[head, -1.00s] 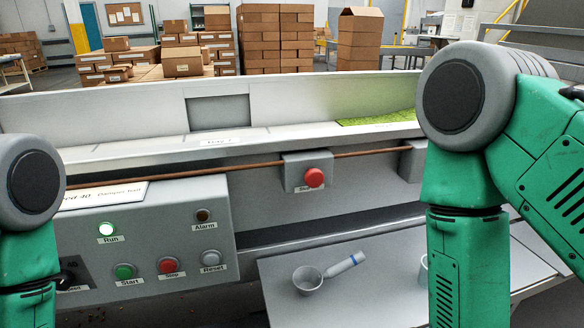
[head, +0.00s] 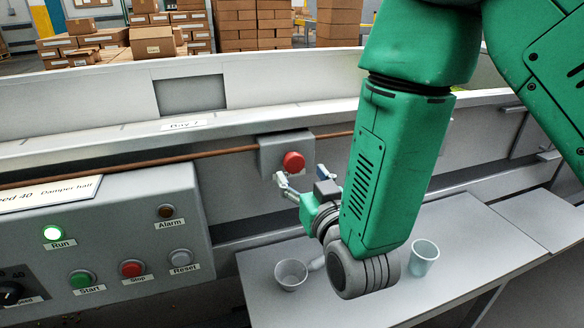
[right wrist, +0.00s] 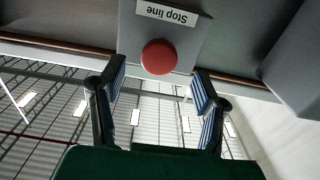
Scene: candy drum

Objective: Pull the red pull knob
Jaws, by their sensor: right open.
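The red pull knob (head: 293,162) sits on a grey box (head: 268,150) on the machine's front, with the brown cord running at its height. In the right wrist view the knob (right wrist: 159,57) appears upside down under a "Stop line" label (right wrist: 167,13). My right gripper (head: 300,180) is open just below and in front of the knob in the head view. In the right wrist view its two fingers (right wrist: 158,85) stand apart on either side of the knob's line, with nothing between them. My left gripper is not in view.
A grey cup (head: 291,274) and a pale cup (head: 424,257) stand on the table (head: 450,225) below. Boxes are stacked behind.

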